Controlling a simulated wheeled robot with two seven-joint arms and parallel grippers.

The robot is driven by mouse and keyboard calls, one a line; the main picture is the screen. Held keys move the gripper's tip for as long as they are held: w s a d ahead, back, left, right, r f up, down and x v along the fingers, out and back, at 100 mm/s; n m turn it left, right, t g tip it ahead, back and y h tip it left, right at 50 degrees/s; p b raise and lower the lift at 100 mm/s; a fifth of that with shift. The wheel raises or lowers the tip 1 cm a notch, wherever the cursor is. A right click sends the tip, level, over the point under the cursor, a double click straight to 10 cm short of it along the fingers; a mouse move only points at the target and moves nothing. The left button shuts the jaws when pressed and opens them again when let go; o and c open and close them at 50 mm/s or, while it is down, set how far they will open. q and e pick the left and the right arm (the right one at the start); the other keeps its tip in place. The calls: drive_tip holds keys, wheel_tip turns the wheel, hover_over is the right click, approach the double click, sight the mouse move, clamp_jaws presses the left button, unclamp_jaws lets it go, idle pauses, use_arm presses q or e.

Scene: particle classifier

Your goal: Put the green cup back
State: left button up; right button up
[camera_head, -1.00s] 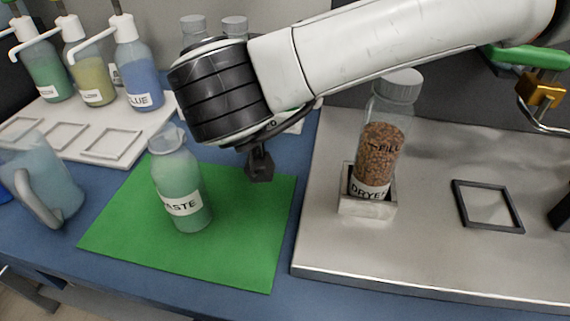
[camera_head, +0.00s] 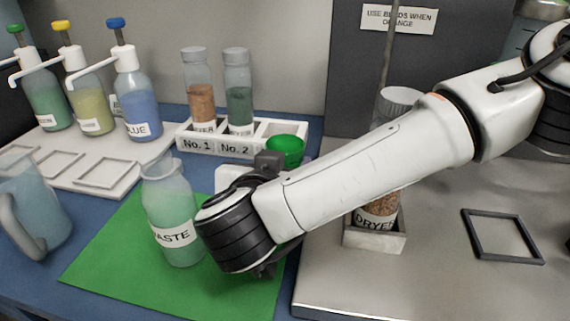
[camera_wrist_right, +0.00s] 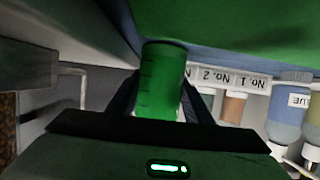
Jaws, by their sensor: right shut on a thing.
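The green cup (camera_head: 287,147) shows in the head view beside the rack's right end, partly hidden by my gripper. My right gripper (camera_head: 270,163) reaches in from the right with its wrist low over the green mat, and is shut on the cup. In the right wrist view the green cup (camera_wrist_right: 161,82) stands between the two dark fingers (camera_wrist_right: 160,104). The white rack (camera_head: 222,148), labelled No. 1 and No. 2, holds two vials and has an open space at its right end. Whether the cup touches the rack is unclear. My left gripper is out of view.
A WASTE bottle (camera_head: 172,215) stands on the green mat (camera_head: 110,262), close left of my right wrist. A DRYER bottle (camera_head: 379,211) stands on the metal plate (camera_head: 440,280), partly behind my arm. Pump bottles (camera_head: 138,100) and a jug (camera_head: 35,200) are at left.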

drive_tip(key=shift+f, duration=0.15)
drive_tip(key=o, duration=1.1)
drive_tip(key=shift+o, duration=0.2)
drive_tip(key=shift+r, duration=0.25)
drive_tip(key=shift+s+r, duration=0.1)
drive_tip(key=shift+s, duration=0.15)
drive_tip(key=v, duration=1.1)
drive_tip(key=shift+s+a+p, duration=0.1)
drive_tip(key=shift+s+p, duration=0.2)
drive_tip(key=shift+p, duration=0.1)
